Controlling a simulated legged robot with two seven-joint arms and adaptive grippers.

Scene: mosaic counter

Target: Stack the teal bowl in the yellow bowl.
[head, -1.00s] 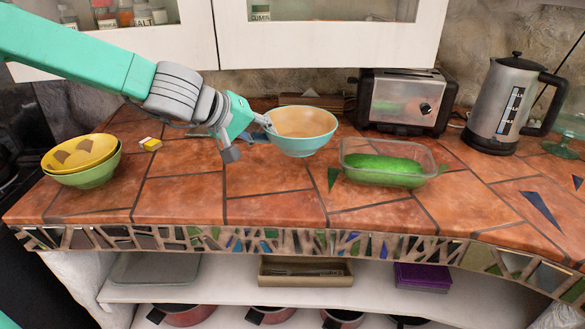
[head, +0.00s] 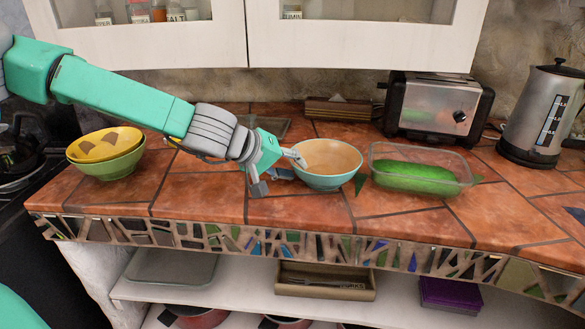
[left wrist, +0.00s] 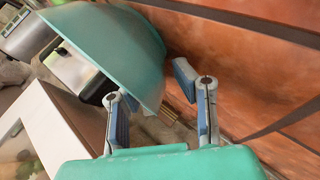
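The teal bowl (head: 322,182), with a tan inside, is at the middle of the counter in the head view. It fills the upper left of the left wrist view (left wrist: 110,45). The finger on the far side is partly hidden by the bowl wall. I cannot tell whether the bowl touches the counter. The yellow bowl (head: 103,145), with brown patches inside, sits in a green bowl (head: 115,167) at the counter's left end. My right gripper is not in view.
A clear container (head: 455,188) with a green vegetable (head: 418,177) stands close to the teal bowl's right. A toaster (head: 437,105) and kettle (head: 540,112) stand at the back right. Bare tile (head: 195,185) lies between the bowls, below my left arm.

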